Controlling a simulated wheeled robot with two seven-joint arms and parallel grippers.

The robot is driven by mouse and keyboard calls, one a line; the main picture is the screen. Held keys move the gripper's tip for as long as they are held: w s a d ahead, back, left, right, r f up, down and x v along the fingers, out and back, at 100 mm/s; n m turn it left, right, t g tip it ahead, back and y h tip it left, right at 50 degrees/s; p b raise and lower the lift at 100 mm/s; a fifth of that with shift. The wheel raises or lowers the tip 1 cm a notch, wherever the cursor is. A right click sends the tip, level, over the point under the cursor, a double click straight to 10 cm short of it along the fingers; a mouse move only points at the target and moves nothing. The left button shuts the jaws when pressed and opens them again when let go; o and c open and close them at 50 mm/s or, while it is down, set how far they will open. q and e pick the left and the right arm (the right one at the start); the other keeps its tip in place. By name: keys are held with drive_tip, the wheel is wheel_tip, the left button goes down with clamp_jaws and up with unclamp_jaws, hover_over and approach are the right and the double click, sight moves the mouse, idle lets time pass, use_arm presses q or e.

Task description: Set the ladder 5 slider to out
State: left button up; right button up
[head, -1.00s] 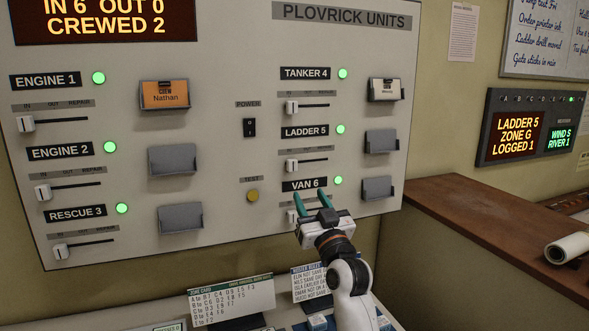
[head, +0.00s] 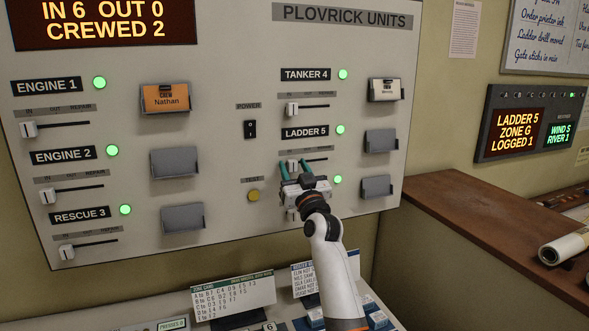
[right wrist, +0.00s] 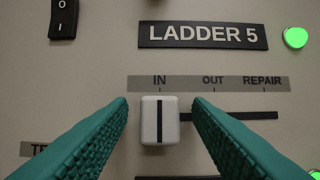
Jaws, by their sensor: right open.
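The ladder 5 slider (right wrist: 160,119) is a white knob with a black line, at the left end of its slot under the word IN. The OUT mark (right wrist: 213,80) is right of it, with REPAIR further right. The LADDER 5 label (head: 305,133) sits above the slider, with a lit green lamp (head: 340,130) beside it. My right gripper (head: 295,167) is open, with teal fingers. In the right wrist view its fingertips (right wrist: 160,104) stand on either side of the knob, with small gaps. My left gripper is out of view.
The tanker 4 slider (head: 291,109) is above, and the VAN 6 row below is partly hidden by my right arm. A power switch (head: 250,129) and a yellow test button (head: 253,195) lie to the left. A card holder (head: 381,141) is to the right.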

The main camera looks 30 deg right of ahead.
clamp_jaws()
drive_tip(key=d+b, duration=0.1)
drive_tip(key=d, duration=0.1)
drive_tip(key=s+d+b, duration=0.1)
drive_tip(key=d, duration=0.1)
drive_tip(key=shift+s+d+f, duration=0.1)
drive_tip(key=shift+d, duration=0.45)
unclamp_jaws()
